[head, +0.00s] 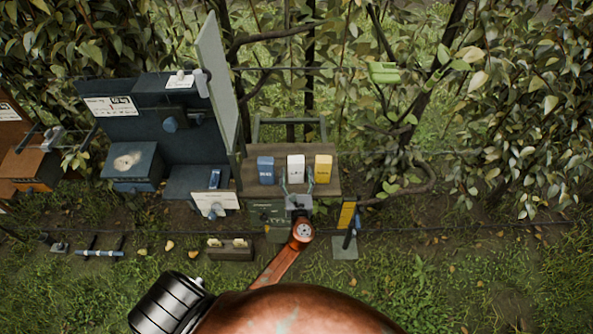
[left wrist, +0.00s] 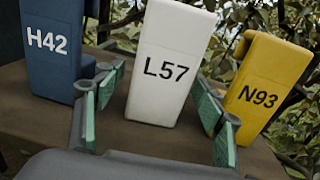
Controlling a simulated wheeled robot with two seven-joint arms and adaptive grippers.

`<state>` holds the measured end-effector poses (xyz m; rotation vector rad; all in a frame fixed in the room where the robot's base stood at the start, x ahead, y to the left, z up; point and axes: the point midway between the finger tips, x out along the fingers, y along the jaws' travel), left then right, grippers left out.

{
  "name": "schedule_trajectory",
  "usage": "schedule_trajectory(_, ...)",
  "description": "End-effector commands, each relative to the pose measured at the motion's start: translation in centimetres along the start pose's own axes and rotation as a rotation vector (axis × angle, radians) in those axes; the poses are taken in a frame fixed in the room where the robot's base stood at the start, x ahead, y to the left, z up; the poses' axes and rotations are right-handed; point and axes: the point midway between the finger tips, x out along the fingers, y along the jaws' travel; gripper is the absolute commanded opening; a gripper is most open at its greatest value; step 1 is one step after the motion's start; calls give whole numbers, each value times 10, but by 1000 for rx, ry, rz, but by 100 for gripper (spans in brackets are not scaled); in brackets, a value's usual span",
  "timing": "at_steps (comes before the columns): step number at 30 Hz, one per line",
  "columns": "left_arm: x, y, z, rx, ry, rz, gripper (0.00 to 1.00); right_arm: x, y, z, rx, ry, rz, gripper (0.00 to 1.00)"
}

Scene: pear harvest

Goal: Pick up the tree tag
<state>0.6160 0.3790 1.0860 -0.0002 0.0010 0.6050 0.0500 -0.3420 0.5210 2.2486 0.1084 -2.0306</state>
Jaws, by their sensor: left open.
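Three upright tags stand in a row on a small wooden table (head: 255,187). The blue tag (head: 265,169) reads H42 in the left wrist view (left wrist: 62,48). The white tag (head: 296,166) reads L57 there (left wrist: 166,66) and is in the middle. The yellow tag (head: 323,168) reads N93 there (left wrist: 262,86). My left gripper (head: 297,181) is open at the near side of the white tag, one finger towards each side of it. In the left wrist view the white tag shows between the open green-padded fingers (left wrist: 157,88), with gaps visible. My right gripper is not in view.
A dark blue workstation with a tall grey panel (head: 216,85) stands left of the table. A green object (head: 383,72) hangs among the branches. A wooden box (head: 230,250) sits on the grass.

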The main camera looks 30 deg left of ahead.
Motion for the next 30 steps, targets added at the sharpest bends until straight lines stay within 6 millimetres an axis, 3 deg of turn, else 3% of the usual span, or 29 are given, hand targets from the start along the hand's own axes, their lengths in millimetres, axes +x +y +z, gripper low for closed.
schedule_trajectory(6,0,0,-1,0,0,0,63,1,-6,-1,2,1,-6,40)
schedule_trajectory(25,0,0,0,0,0,0,20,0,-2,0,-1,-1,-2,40)
schedule_trajectory(30,0,0,0,0,-1,0,18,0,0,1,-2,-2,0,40)
